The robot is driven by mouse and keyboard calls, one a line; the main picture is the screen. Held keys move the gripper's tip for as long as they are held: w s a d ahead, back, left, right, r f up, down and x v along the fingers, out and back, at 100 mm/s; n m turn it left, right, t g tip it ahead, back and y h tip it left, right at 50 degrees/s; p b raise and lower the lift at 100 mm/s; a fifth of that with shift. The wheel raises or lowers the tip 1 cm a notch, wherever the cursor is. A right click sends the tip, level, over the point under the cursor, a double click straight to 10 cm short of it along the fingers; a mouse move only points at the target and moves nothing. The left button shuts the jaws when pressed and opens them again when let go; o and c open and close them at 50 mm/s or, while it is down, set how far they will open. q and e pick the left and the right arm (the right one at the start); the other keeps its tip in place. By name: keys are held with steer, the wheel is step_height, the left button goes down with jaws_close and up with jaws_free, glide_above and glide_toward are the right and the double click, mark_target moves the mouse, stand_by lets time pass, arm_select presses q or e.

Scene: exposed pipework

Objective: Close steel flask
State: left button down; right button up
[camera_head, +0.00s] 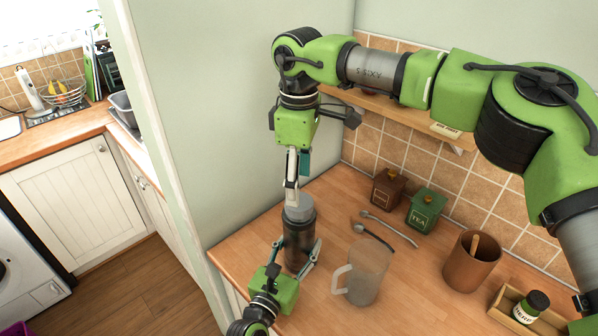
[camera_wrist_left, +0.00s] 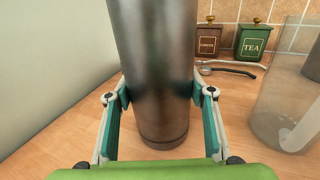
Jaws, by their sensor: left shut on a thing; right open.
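The steel flask (camera_head: 299,240) stands upright on the wooden counter, dark grey and shiny, with a light grey top piece (camera_head: 299,208) at its upper end. I cannot tell how firmly that piece is seated. My left gripper (camera_head: 297,254) is shut on the flask's lower body from the front. In the left wrist view the flask (camera_wrist_left: 155,60) stands between the left gripper's teal pads (camera_wrist_left: 160,94); its top is out of that view. My right gripper (camera_head: 294,192) points down from above, open, with its fingers at the light grey top.
A clear jug (camera_head: 366,275) stands close right of the flask. Behind are two long-handled spoons (camera_head: 388,228), a brown tin (camera_head: 387,188) and a green tea tin (camera_head: 426,210). A brown pot (camera_head: 470,262) and wooden tray (camera_head: 510,311) are farther right. A wall (camera_head: 240,100) is close left.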

arm_select(q)
steer(key=shift+f, duration=0.1)
arm_select(e)
steer(key=n, duration=0.4)
steer(key=shift+r, duration=0.1)
steer(key=n, duration=0.4)
steer(key=shift+r, duration=0.1)
steer(key=n, duration=0.6)
steer(key=shift+a+r, duration=0.1)
steer(key=shift+r, duration=0.1)
steer(key=n, duration=0.4)
steer(key=shift+r+n, duration=0.1)
steer(key=shift+n, duration=0.2)
steer(key=n, duration=0.3)
steer(key=shift+r+n, duration=0.1)
steer(key=shift+n, duration=0.3)
steer(key=n, duration=0.6)
steer(key=shift+r, duration=0.15)
steer(key=n, duration=0.6)
steer(key=shift+r, duration=0.2)
steer(key=n, duration=0.4)
steer(key=shift+r, duration=0.1)
steer(key=n, duration=0.9)
steer(key=shift+r, duration=0.2)
